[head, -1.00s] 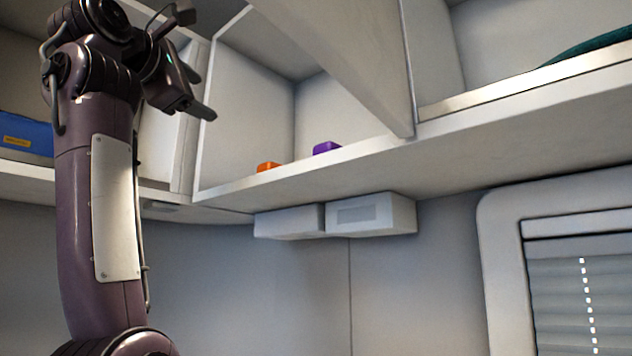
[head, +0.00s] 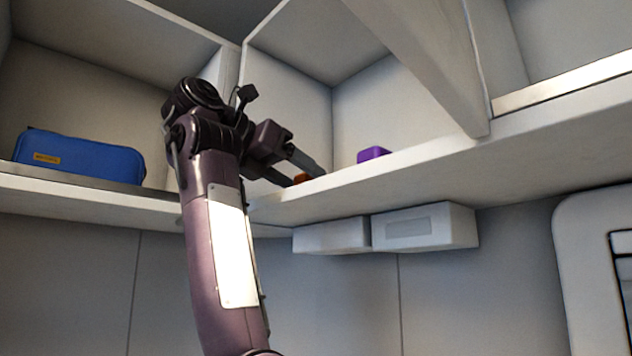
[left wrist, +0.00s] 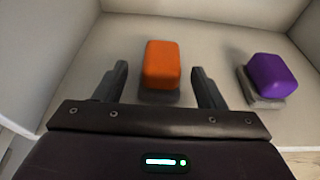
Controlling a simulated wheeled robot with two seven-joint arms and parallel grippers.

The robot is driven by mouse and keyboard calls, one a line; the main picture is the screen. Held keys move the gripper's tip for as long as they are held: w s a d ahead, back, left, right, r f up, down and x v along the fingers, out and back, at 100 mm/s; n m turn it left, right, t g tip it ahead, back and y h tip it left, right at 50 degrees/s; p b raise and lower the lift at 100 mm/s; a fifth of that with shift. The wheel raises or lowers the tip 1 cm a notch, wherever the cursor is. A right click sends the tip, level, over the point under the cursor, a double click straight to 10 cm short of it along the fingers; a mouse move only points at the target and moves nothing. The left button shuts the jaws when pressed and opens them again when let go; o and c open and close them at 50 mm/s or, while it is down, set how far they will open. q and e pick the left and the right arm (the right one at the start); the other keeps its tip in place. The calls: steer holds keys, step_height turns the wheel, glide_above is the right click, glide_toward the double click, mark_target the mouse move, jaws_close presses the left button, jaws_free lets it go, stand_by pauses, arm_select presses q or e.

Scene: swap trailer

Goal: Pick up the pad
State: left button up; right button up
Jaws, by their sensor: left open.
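An orange block-shaped pad (left wrist: 161,64) with a dark grey base sits on the shelf. In the head view only a bit of the orange pad (head: 301,178) shows, partly hidden by my left fingers. A similar purple pad (left wrist: 271,75) on a grey base sits to its right, and it also shows in the head view (head: 373,154). My left gripper (head: 305,175) is open at the shelf. In the left wrist view its fingers (left wrist: 160,70) are on either side of the orange pad, with gaps on both sides. My right gripper is out of view.
The shelf (head: 430,150) has a raised front edge, and a slanted divider (head: 430,60) stands right of the purple pad. A blue case (head: 80,158) lies in the left compartment. White boxes (head: 425,228) hang under the shelf.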

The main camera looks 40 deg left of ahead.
arm_select(q)
steer(key=shift+w+r+p, duration=0.1)
steer(key=shift+w+p, duration=0.25)
steer(key=shift+w, duration=0.05)
steer(key=w+p, duration=0.1)
steer(key=p, duration=0.1)
steer(key=w+p, duration=0.1)
steer(key=w, duration=0.1)
steer(key=shift+w+d+p, duration=0.3)
steer(key=shift+d+p, duration=0.1)
steer(key=shift+w+d+f, duration=0.1)
steer(key=shift+w+f, duration=0.3)
steer(key=shift+w, duration=0.15)
steer(key=shift+c, duration=0.6)
steer(key=c, duration=0.7)
steer(key=shift+c, duration=1.1)
